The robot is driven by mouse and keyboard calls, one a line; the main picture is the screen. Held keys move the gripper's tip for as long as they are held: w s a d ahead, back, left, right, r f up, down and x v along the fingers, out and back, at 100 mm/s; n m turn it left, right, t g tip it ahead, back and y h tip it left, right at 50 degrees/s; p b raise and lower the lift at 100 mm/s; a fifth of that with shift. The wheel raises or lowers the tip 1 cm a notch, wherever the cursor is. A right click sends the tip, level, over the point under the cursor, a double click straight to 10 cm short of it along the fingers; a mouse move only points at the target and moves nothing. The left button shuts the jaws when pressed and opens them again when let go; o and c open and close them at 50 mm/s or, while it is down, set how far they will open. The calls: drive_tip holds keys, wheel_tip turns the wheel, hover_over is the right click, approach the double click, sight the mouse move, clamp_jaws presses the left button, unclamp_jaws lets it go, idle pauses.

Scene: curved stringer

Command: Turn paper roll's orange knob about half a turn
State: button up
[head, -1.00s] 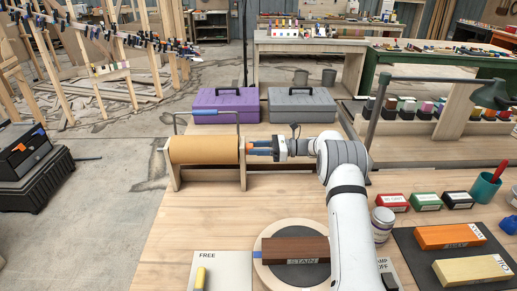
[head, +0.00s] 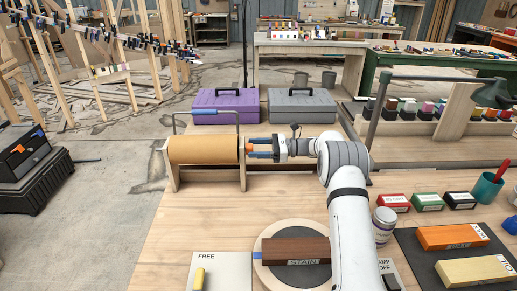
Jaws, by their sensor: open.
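The paper roll (head: 204,150) is a brown roll lying level in a pale wooden stand (head: 243,172) at the left of the bench, left of centre in the head view. Its orange knob (head: 249,147) sticks out at the right end of the stand and is small and partly covered. My gripper (head: 256,147) comes in from the right, pointing left, its blue-tipped fingers apart above and below at the knob. Whether the fingertips touch the knob cannot be told.
A purple toolbox (head: 226,106) and a grey toolbox (head: 301,106) stand behind the roll. A thin metal bar (head: 208,112) rises over the roll. A round turntable with a dark brown block (head: 295,251) is in front. Bare bench lies between.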

drive_tip(key=d+b, duration=0.1)
drive_tip(key=d, duration=0.7)
drive_tip(key=shift+a, duration=0.1)
